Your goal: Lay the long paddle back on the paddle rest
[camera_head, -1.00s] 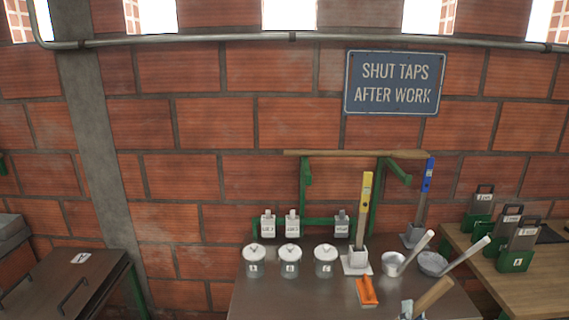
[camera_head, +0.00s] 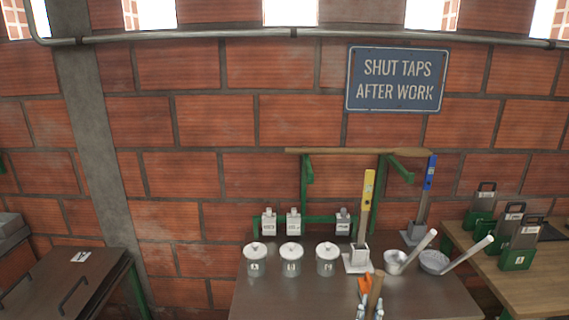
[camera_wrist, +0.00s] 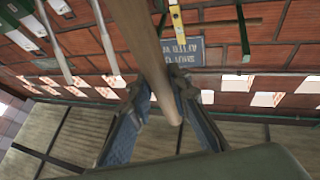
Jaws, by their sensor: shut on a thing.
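My gripper (camera_head: 369,311) is at the bottom of the head view, shut on a round wooden shaft (camera_head: 374,290), the long paddle's by its look. In the wrist view the shaft (camera_wrist: 140,35) runs between my fingers (camera_wrist: 163,92) and ends just past them; its other end is out of frame. The paddle rest is a pair of green wall brackets (camera_head: 307,172) above the back of the table. Another wooden paddle (camera_head: 350,151) lies level across it, its wide end at the right. My gripper is in front of and below the rest, apart from it.
On the table (camera_head: 255,300) stand lidded white pots (camera_head: 291,257), a yellow-handled upright tool (camera_head: 366,205), a blue-handled one (camera_head: 428,175) and metal ladles (camera_head: 434,260). An orange tool (camera_head: 364,283) lies partly behind the shaft. A wooden side table (camera_head: 510,285) is at right.

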